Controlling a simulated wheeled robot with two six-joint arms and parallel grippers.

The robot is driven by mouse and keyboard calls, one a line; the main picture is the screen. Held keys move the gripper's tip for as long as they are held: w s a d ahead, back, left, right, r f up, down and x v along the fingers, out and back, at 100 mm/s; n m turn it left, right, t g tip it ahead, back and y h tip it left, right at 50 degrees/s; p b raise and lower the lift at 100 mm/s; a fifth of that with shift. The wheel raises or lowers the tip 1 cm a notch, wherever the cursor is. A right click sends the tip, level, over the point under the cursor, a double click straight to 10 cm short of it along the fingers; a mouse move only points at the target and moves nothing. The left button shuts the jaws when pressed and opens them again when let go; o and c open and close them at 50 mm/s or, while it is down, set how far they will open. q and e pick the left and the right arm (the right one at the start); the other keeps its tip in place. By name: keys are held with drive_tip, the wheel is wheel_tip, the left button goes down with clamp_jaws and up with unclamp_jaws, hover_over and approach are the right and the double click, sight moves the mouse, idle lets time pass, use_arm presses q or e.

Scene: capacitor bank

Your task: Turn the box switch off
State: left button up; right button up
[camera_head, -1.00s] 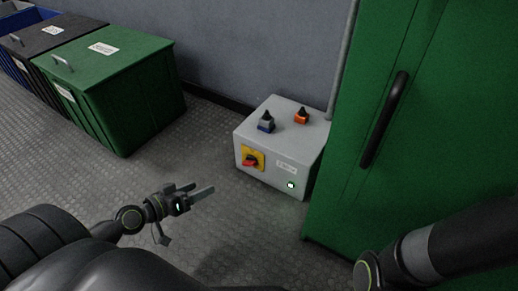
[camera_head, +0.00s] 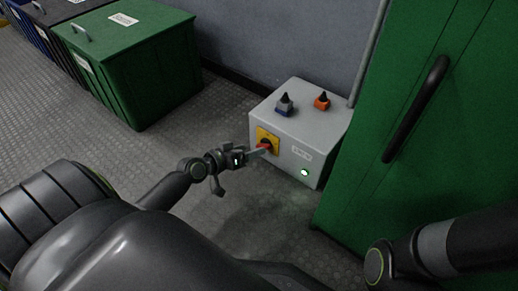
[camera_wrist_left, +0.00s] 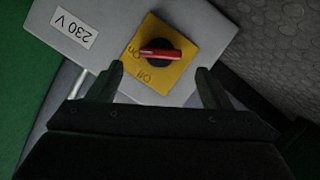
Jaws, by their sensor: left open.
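The grey switch box (camera_head: 290,130) stands on the floor against the wall, beside the green cabinet. Its front carries a yellow plate (camera_head: 262,136) with a red rotary handle, partly behind my left gripper in the head view. In the left wrist view the red handle (camera_wrist_left: 160,54) points toward the "On" mark on the yellow plate (camera_wrist_left: 151,78); "Off" is printed nearer my fingers. My left gripper (camera_wrist_left: 162,80) is open, its fingertips on either side of the plate in that view, with nothing between them. It also shows in the head view (camera_head: 260,152). My right gripper is out of view.
A green light (camera_head: 304,172) glows on the front. The green cabinet (camera_head: 440,130) stands close at right. A green bin (camera_head: 140,70) stands at left, with open floor between.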

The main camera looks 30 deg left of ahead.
sight(261, 146)
use_arm(q)
drive_tip(key=b+x, duration=0.1)
drive_tip(key=x, duration=0.4)
drive_tip(key=c, duration=1)
